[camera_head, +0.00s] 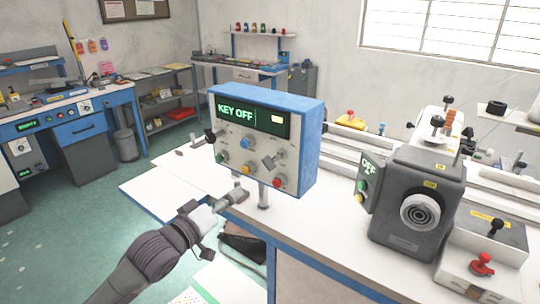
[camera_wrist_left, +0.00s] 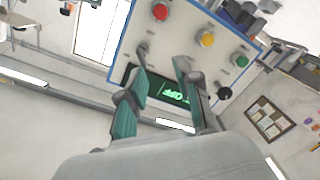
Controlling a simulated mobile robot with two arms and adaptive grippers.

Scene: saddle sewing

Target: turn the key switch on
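The control box (camera_head: 312,135), blue with a grey front panel, stands on a post at the near bench edge. Its display (camera_head: 238,115) reads "KEY OFF" in green. A grey, tilted key-like handle (camera_head: 268,162) on the panel's lower right looks like the key switch. My left gripper (camera_head: 238,194) is below and in front of the panel. In the left wrist view, the gripper (camera_wrist_left: 162,62) has its fingers apart in front of the upside-down panel (camera_wrist_left: 185,22), with no object clearly between them. My right gripper is not in view.
Green, yellow and red buttons (camera_head: 278,182) and a blue knob (camera_head: 246,142) surround the handle closely. A grey machine head (camera_head: 412,190) with an "OFF" panel stands to the right on the white bench (camera_head: 330,240). Open floor lies at left.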

